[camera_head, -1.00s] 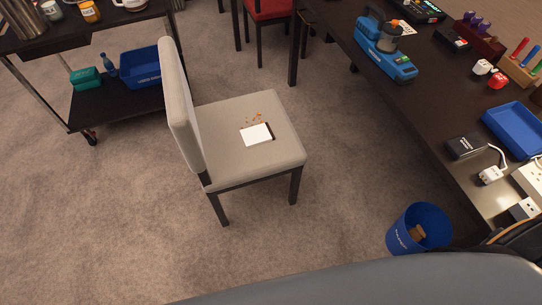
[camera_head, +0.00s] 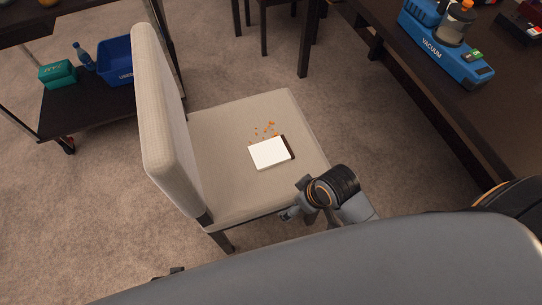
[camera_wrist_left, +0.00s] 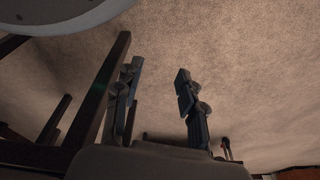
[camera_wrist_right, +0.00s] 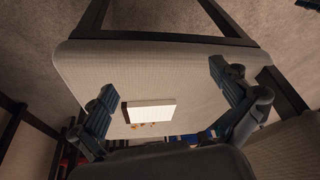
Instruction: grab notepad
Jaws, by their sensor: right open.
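The notepad (camera_head: 269,153), white with a dark edge, lies flat on the beige chair seat (camera_head: 226,126). In the right wrist view the notepad (camera_wrist_right: 152,113) shows beyond and between the spread fingers of my right gripper (camera_wrist_right: 163,80). That gripper is open and empty. In the head view my right gripper (camera_head: 297,209) is at the seat's front edge, apart from the notepad. My left gripper (camera_wrist_left: 158,70) is open and empty over carpet in its wrist view, with dark chair legs at the left.
Orange crumbs (camera_head: 265,129) lie behind the notepad on the seat. The chair's tall backrest (camera_head: 162,120) stands on the left. A dark table (camera_head: 440,110) with a blue vacuum device (camera_head: 445,50) is at right. A cart shelf (camera_head: 95,108) holds a blue bin (camera_head: 117,62).

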